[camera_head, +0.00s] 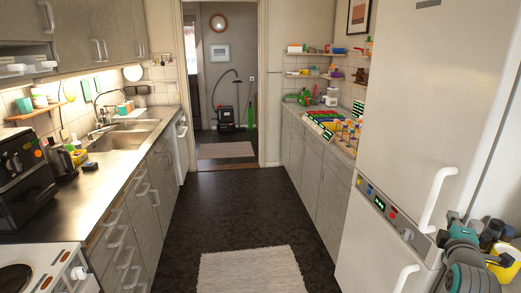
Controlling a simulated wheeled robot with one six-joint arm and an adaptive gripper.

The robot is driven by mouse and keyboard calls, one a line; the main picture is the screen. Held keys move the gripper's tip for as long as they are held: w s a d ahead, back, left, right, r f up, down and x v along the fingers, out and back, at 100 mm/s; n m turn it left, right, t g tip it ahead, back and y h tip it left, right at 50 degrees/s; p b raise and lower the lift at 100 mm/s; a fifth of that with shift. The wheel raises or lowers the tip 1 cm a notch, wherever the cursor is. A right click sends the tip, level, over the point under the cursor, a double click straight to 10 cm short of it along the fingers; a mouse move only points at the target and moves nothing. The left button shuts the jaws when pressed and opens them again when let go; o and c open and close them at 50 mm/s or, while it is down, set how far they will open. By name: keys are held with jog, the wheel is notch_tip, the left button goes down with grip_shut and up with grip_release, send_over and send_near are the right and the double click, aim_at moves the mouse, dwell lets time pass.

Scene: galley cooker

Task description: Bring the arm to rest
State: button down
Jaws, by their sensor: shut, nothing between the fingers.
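Part of my own arm, grey with teal joint caps, shows folded at the lower right edge, in front of the white fridge (425,110). I cannot make out the fingers of my gripper in this view. No object can be seen held by the arm.
The dark floor (225,215) between the counters is clear apart from a pale rug (250,272). The sink counter (95,185), kettle (59,160) and white cooker (45,268) line the left. A lower cabinet (315,165) with colourful items stands right. A doorway opens ahead.

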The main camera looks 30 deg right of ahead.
jog(key=w+a+f+m+t+y, duration=0.1)
jog(key=w+a+f+t+y, duration=0.3)
jog(key=a+f, duration=0.95)
jog(key=s+a+f+m+y, duration=0.1)
jog(key=a+f, duration=0.2)
jog(key=a, duration=0.6)
jog(key=a+f+m+y, duration=0.15)
jog(key=a+f, duration=0.25)
jog(key=a, duration=0.5)
jog(key=s+a+f+t+y, duration=0.1)
jog(key=s+a+f+y, duration=0.1)
jog(key=s+a, duration=0.35)
jog(key=s+a+f+t+y, duration=0.1)
jog(key=s+a+y, duration=0.15)
jog(key=a, duration=0.55)
jog(key=s+a+r+m+y, duration=0.1)
jog(key=s+a+y, duration=0.1)
jog(key=s+a, duration=0.2)
jog(key=s+a+r+m+y, duration=0.1)
jog(key=s+a, duration=0.3)
jog(key=s, duration=0.6)
jog(key=shift+s+a+m+y, duration=0.25)
jog(key=shift+s+m+y, duration=0.15)
jog(key=shift+y, duration=0.3)
jog(key=shift+r, duration=0.1)
